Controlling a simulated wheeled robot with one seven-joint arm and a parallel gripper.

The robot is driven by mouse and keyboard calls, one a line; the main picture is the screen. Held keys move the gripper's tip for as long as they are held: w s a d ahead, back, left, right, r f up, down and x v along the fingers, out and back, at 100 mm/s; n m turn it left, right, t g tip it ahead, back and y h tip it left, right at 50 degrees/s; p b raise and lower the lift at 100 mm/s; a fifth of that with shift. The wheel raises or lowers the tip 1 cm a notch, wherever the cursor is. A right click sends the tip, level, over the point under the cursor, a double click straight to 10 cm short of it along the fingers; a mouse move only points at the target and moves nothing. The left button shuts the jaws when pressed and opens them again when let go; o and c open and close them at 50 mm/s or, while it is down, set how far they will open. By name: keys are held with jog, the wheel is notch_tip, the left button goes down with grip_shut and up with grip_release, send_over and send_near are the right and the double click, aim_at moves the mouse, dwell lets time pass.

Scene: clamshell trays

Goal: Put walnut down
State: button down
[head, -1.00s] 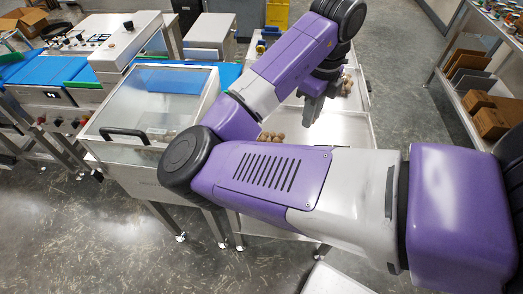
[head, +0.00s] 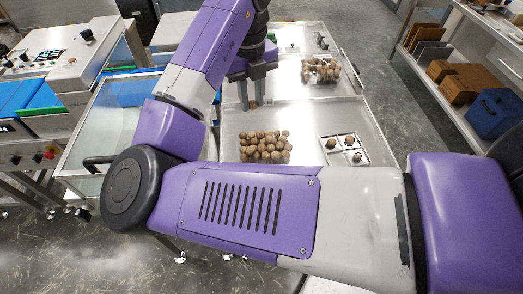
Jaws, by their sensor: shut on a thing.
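My gripper (head: 252,102) points down over the steel table (head: 300,108), left of its middle, in the head view. It is shut on a small brown walnut (head: 253,104), which is mostly hidden between the fingers. A pile of loose walnuts (head: 265,147) lies on the table nearer to me, below the gripper in the picture. To its right is a small pale tray (head: 329,160) with compartments and a few walnuts in it. I cannot tell whether the held walnut touches the table.
A clear clamshell (head: 321,71) with several walnuts stands at the back right of the table. A glass-lidded machine (head: 100,135) adjoins the table on the left. A shelf with boxes (head: 463,85) stands at the right.

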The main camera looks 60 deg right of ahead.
aim_at(254, 155)
notch_tip(254, 155, down, 19)
jog(key=shift+f+p, duration=0.1)
jog(key=shift+p, duration=0.45)
jog(key=shift+f, duration=0.2)
jog(key=c, duration=1.5)
grip_release()
jog(key=shift+r, duration=0.1)
notch_tip(254, 155, up, 12)
jog(key=shift+a+r+b, duration=0.1)
jog(key=shift+b, duration=0.55)
